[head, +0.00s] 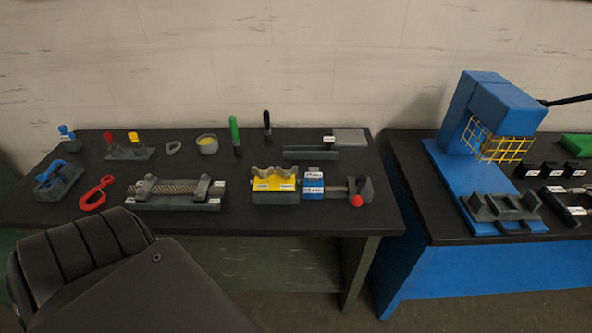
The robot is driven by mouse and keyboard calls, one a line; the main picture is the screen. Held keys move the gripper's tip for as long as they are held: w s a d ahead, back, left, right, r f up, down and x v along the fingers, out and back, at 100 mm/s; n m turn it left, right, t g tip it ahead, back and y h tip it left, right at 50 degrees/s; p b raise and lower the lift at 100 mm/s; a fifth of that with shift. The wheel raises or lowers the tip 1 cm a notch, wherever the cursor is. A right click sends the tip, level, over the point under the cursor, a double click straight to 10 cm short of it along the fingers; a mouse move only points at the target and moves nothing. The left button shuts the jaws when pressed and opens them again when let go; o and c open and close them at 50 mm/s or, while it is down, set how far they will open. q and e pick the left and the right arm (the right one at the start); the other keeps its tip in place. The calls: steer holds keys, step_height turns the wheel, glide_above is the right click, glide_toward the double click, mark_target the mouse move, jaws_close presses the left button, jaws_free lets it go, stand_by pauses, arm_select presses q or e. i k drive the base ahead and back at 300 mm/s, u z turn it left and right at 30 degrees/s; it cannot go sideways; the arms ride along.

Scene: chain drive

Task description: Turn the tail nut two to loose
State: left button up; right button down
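No part that I can tell for certain as tail nut two shows; any nuts are too small to make out. A grey fixture (150,205) with a twisted rope or cable (175,188) lying across it sits on the left bench, with metal blocks at both ends and small white labels I cannot read. A yellow block (274,183) stands right of it, beside a blue block (313,188) and a grey clamp with a red-knobbed handle (356,200). Neither of my grippers is in view. A dark padded shape at the lower left seems to be part of my arm.
The dark left bench (250,222) also holds a red hook (97,195), blue clamp parts (50,172), a cup (207,145) and upright green (235,133) and black handles. A blue press (500,105) with yellow guard stands on the right bench, past a gap.

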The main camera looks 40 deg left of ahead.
mark_target(287, 175)
steer(key=z, duration=2)
steer(key=k, duration=1.1)
steer(key=u, duration=1.5)
